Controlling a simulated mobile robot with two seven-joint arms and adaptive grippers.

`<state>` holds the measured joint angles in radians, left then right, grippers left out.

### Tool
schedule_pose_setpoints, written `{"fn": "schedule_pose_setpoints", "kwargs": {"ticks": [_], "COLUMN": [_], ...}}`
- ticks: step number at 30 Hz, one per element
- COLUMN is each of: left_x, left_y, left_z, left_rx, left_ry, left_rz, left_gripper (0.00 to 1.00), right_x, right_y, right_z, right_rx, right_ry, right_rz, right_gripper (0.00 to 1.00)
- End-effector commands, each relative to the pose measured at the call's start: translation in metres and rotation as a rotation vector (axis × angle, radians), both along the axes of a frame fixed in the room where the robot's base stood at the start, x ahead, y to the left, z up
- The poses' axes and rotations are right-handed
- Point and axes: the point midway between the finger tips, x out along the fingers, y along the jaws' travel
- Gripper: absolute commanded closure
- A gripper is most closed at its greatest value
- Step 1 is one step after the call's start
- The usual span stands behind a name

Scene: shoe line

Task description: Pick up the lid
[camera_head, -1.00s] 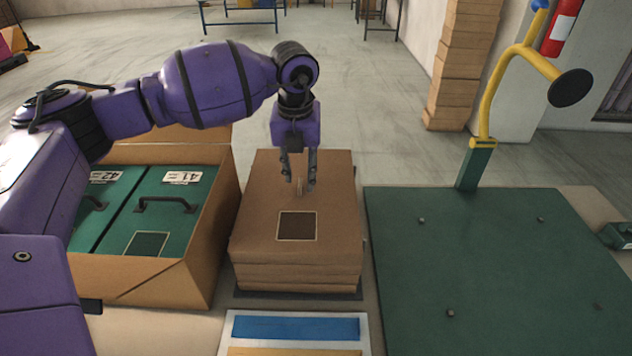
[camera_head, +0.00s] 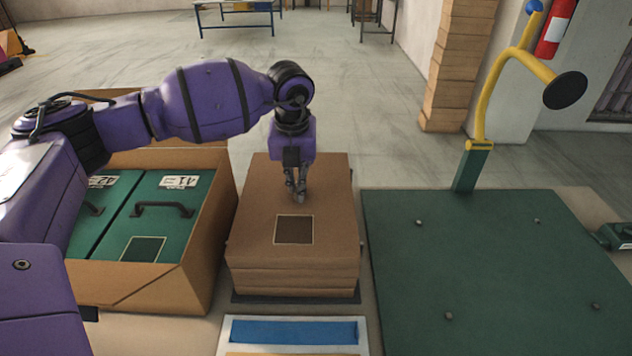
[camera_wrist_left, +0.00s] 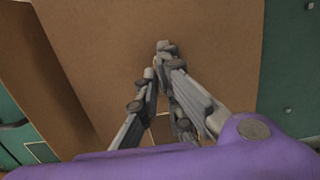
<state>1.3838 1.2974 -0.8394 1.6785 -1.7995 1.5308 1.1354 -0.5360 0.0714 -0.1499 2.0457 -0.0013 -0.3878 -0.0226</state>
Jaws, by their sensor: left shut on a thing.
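A brown cardboard lid (camera_head: 258,205) with a dark square patch (camera_head: 294,229) lies on top of a stack of similar brown lids in the middle of the head view. My left gripper (camera_head: 298,196) points down at the far half of the top lid, its fingers closed on the lid's small tab, which they hide. In the left wrist view the closed fingertips (camera_wrist_left: 162,62) are over the brown lid surface (camera_wrist_left: 100,35). The lid rests flat on the stack, with no clear gap visible under it. My right gripper is out of view.
An open cardboard box (camera_head: 190,265) with green boxes (camera_head: 160,220) inside stands left of the stack. A green board (camera_head: 480,280) with a yellow post (camera_head: 484,100) lies to the right. A sheet with a blue band (camera_head: 294,330) lies in front.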

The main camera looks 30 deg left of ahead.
Motion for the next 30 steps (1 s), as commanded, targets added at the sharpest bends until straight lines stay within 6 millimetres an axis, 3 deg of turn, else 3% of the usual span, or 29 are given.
{"fn": "schedule_pose_setpoints", "kwargs": {"ticks": [7,12,20,24,30], "left_x": [0.001,0.000,-0.024,-0.043,-0.061], "left_y": [0.000,-0.001,-0.045,-0.077,-0.107], "left_z": [0.010,0.035,0.092,0.106,0.123], "left_rx": [0.000,-0.001,-0.002,-0.001,0.000], "left_ry": [-0.002,-0.003,-0.005,-0.002,-0.002], "left_rz": [0.000,-0.002,-0.007,-0.008,-0.005], "left_gripper": [1.00,1.00,1.00,1.00,1.00], "right_x": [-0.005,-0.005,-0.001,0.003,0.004], "right_y": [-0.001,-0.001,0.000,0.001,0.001], "right_z": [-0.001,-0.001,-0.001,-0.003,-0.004], "right_rx": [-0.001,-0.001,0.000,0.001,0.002], "right_ry": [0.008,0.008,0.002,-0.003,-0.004], "right_rz": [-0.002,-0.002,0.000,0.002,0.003], "right_gripper": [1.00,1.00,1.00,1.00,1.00]}}
